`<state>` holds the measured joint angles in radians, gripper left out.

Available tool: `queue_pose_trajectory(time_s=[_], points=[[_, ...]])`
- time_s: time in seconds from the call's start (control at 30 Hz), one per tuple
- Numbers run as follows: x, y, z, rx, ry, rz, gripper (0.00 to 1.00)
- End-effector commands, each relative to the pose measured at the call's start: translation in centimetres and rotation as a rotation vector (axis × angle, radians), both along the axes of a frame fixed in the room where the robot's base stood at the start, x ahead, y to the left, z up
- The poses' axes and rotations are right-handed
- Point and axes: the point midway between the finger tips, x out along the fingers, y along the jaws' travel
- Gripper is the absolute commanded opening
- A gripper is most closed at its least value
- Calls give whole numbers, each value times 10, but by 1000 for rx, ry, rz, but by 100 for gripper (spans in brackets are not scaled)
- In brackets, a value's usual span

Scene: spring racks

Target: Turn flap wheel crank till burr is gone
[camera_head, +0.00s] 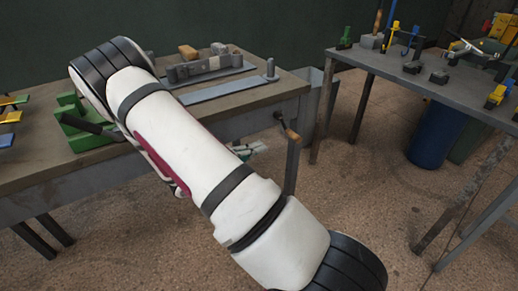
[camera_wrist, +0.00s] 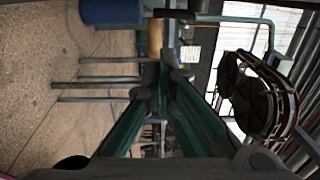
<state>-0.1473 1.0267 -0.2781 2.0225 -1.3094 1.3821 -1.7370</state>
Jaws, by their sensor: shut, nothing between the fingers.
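A short crank-like part (camera_head: 279,116) with a dark knob sticks out at the right front of the workbench, near an upright grey post with a brown top (camera_head: 292,140). I cannot tell for sure that it is the flap wheel crank. I cannot make out the flap wheel or the burr in either view. My gripper (camera_wrist: 160,82) shows in the wrist view with its fingers together and nothing held.
The workbench (camera_head: 240,122) carries a grey fixture (camera_head: 205,68), a flat metal strip (camera_head: 222,90) and a green device (camera_head: 85,125). A second table (camera_head: 400,75) with tools stands right, near a blue barrel (camera_head: 437,135). Dark round shapes (camera_wrist: 255,105) sit right in the wrist view. Floor between tables is open.

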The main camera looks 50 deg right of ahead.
Motion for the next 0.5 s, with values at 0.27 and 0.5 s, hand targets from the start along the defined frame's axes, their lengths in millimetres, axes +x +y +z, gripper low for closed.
queue_pose_trajectory(time_s=[0.27, 0.5], points=[[-14, -55, -1, 0, -1, -5, 0], [-23, -92, 0, 0, -2, -5, 0]])
